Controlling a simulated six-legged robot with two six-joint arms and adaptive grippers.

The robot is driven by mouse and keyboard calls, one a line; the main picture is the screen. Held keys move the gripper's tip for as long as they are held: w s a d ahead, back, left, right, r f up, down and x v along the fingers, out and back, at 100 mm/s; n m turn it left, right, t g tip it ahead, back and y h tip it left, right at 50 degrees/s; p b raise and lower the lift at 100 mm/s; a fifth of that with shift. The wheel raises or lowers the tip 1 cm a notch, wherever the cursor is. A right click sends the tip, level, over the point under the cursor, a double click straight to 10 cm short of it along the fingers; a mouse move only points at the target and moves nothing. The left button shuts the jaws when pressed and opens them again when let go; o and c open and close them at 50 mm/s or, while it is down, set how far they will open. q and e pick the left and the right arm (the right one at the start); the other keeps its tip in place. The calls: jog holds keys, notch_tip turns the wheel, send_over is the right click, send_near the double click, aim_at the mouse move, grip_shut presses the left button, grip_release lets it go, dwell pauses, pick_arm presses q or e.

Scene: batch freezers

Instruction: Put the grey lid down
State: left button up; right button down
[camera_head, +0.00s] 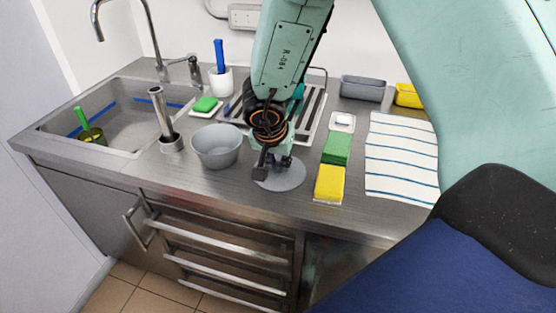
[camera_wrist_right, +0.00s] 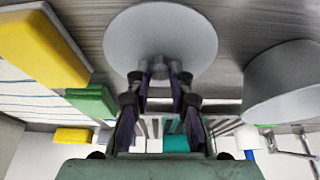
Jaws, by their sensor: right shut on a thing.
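The grey lid (camera_head: 287,177) is a flat round disc in the head view, low over or on the steel counter in front of the drying rack. My right gripper (camera_head: 273,166) is above it, pointing down. In the right wrist view the lid (camera_wrist_right: 160,32) shows as a full disc, and my right gripper (camera_wrist_right: 160,78) is shut on the knob at its centre. I cannot tell whether the lid touches the counter. My left gripper is not in view.
A grey bowl (camera_head: 217,146) stands just left of the lid. A yellow sponge (camera_head: 329,183) and a green one (camera_head: 337,148) lie close on the right, beside a striped towel (camera_head: 401,157). The sink (camera_head: 62,121) is at the left. Bare counter (camera_head: 225,190) lies in front.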

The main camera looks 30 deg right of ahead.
jog(key=c, duration=1.7)
grip_release()
jog(key=shift+f, duration=0.1)
jog(key=o, duration=0.5)
jog(key=shift+w+d+f, duration=0.1)
jog(key=shift+w+f, duration=0.05)
jog(key=shift+w, duration=0.05)
jog(key=shift+s, duration=0.15)
jog(key=shift+r, duration=0.6)
jog(key=p+v, duration=0.7)
jog(key=v, duration=0.4)
jog(key=shift+a+r+p, duration=0.25)
jog(key=shift+p, duration=0.15)
